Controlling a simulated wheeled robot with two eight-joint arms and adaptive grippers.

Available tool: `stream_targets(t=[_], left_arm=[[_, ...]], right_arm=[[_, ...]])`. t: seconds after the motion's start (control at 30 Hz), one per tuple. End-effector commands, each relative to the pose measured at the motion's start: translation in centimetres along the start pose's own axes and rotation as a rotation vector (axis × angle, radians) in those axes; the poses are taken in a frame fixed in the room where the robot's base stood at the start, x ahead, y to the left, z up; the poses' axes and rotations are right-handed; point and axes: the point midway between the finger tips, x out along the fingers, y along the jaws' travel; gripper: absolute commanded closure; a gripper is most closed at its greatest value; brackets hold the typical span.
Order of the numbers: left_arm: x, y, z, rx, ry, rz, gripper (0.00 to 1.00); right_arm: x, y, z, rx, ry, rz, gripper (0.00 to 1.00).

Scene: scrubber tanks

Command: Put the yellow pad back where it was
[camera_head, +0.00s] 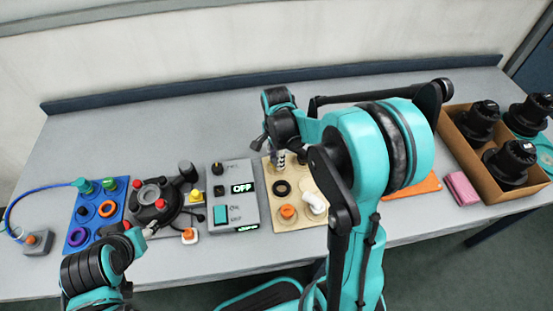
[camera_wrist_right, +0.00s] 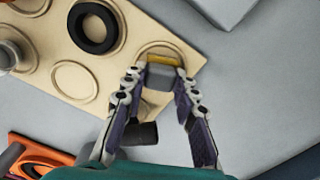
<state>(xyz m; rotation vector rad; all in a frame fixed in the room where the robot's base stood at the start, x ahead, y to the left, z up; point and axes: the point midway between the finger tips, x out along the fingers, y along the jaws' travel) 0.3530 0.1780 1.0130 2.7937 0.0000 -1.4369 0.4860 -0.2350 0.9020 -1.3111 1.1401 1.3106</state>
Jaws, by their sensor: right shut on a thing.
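In the right wrist view, a small grey block with a yellow edge (camera_wrist_right: 163,60), which looks like the yellow pad, sits between the fingertips of my right gripper (camera_wrist_right: 162,76). The gripper is shut on it. The pad is over a round recess at the corner of the tan board (camera_wrist_right: 125,40); whether it touches the board I cannot tell. In the head view my right gripper (camera_head: 281,160) is at the back left of the tan board (camera_head: 290,221), and the pad is not clear there. My left gripper (camera_head: 146,232) is low at the left, its jaws unclear.
A black ring (camera_wrist_right: 93,27) lies on the tan board, near an empty round recess (camera_wrist_right: 74,80). The grey switch box (camera_head: 231,170) stands left of the board. An orange board (camera_head: 424,186), a pink block (camera_head: 461,188) and a cardboard box (camera_head: 467,160) stand to the right.

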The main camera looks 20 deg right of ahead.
Motion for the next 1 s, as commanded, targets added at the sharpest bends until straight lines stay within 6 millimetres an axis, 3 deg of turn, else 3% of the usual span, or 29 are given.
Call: stream_targets(t=[0.17,0.2,0.27,0.67,1.0], left_arm=[[0.3,0.0,0.2,0.000,0.000,0.000,0.48],[0.2,0.0,0.1,0.000,0.000,0.000,0.48],[0.2,0.0,0.1,0.000,0.000,0.000,0.48],[-0.2,0.0,-0.2,0.000,0.000,0.000,0.48],[-2.4,0.0,-1.7,0.000,0.000,0.000,0.48]], right_arm=[[0.4,0.0,0.0,0.000,0.000,0.000,1.00],[0.3,0.0,0.0,0.000,0.000,0.000,0.64],[0.3,0.0,0.0,0.000,0.000,0.000,0.51],[-0.5,0.0,0.0,0.000,0.000,0.000,0.51],[-7.7,0.1,0.0,0.000,0.000,0.000,0.51]])
